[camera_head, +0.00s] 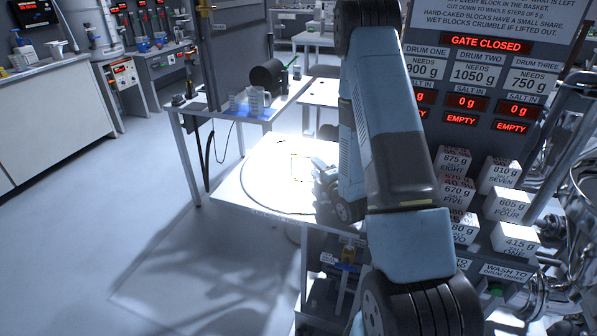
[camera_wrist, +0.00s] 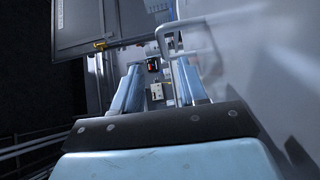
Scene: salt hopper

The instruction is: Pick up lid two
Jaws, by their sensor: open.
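I cannot make out lid two for certain in either view. My gripper (camera_wrist: 156,92) shows in the wrist view with its two pale blue fingers apart and no object clearly held between them. A pale bent bar (camera_wrist: 163,38), like a handle, is beyond the fingers at the top, but I cannot tell what it belongs to. In the head view my arm crosses the middle and hides much of what lies behind it. The gripper end is dark and partly hidden near the brightly lit table (camera_head: 238,192).
A sign panel (camera_head: 487,44) at the right reads GATE CLOSED, with EMPTY displays. Several white weight-marked blocks (camera_head: 515,238) sit below it. A side table (camera_head: 187,106) holds clear beakers and a dark cylinder. Open floor (camera_head: 110,225) lies at the left.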

